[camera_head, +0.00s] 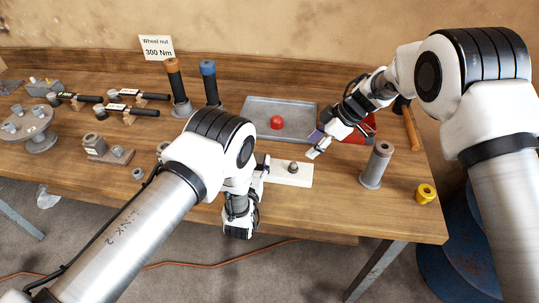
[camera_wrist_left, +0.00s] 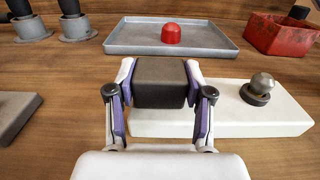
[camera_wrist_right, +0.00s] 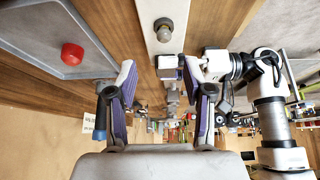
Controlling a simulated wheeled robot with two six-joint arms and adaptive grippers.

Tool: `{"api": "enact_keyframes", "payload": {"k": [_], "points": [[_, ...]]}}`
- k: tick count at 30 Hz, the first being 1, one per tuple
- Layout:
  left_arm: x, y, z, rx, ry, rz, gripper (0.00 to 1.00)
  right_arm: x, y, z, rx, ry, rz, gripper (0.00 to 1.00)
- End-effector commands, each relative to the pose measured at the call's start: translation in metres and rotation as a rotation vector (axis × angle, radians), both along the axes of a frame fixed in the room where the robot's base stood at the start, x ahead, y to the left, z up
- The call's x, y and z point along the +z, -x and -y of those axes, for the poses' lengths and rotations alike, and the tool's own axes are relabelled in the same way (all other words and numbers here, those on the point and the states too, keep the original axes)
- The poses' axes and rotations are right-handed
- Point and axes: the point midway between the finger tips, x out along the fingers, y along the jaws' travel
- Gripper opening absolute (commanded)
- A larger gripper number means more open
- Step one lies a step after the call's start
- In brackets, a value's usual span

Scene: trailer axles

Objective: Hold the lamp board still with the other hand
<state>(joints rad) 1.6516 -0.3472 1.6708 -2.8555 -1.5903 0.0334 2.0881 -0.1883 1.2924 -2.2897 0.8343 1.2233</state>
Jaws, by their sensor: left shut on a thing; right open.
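The lamp board (camera_head: 300,176) is a white slab lying flat near the front edge of the table, with a dark socket and a small greyish bulb (camera_wrist_left: 262,85) on top. It also shows in the right wrist view (camera_wrist_right: 153,62). My left gripper (camera_head: 262,168) is shut on a dark grey block (camera_wrist_left: 160,85) at the board's left end; I cannot tell how the block joins the board. My right gripper (camera_head: 316,147) is open and empty, above and behind the board; its spread fingers show in the right wrist view (camera_wrist_right: 159,75).
A grey tray (camera_head: 255,107) with a red dome (camera_head: 277,122) lies behind the board, and a red bin (camera_wrist_left: 280,35) stands right of it. A grey cylinder (camera_head: 377,165) and a yellow ring (camera_head: 425,193) stand to the right. Tools and fixtures fill the left side.

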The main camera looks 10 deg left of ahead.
Motion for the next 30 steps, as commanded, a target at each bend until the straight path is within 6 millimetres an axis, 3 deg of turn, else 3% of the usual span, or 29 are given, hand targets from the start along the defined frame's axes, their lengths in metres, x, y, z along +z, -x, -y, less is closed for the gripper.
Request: {"api": "enact_keyframes", "payload": {"k": [1,4,8,12,16,20,24,27,30], "points": [[-0.009,0.004,0.0,-0.003,-0.002,-0.021,0.01,0.003,-0.006,-0.004,-0.045,-0.022,0.011,0.51],[-0.009,0.004,0.0,-0.003,-0.002,-0.022,0.01,0.016,-0.029,-0.015,-0.222,-0.102,0.048,0.51],[-0.009,0.004,0.001,-0.003,-0.002,-0.022,0.01,0.041,-0.073,-0.019,-0.589,-0.246,0.09,0.51],[-0.009,0.004,0.0,-0.003,-0.002,-0.022,0.01,0.063,-0.11,0.003,-1.042,-0.387,0.083,0.51],[-0.009,0.004,0.0,-0.003,-0.002,-0.022,0.01,0.068,-0.122,0.036,-1.467,-0.488,0.016,0.51],[-0.009,0.004,0.0,-0.003,-0.002,-0.022,0.01,0.06,-0.111,0.067,-1.89,-0.559,-0.117,0.51],[-0.009,0.004,0.0,-0.003,-0.002,-0.022,0.01,0.043,-0.078,0.081,-2.323,-0.596,-0.346,0.51],[-0.009,0.004,0.0,-0.003,-0.002,-0.022,0.01,0.031,-0.047,0.075,-2.606,-0.591,-0.574,0.51],[-0.009,0.004,0.0,-0.003,-0.002,-0.022,0.01,0.024,-0.017,0.054,-2.843,-0.56,-0.854,0.51]]}}
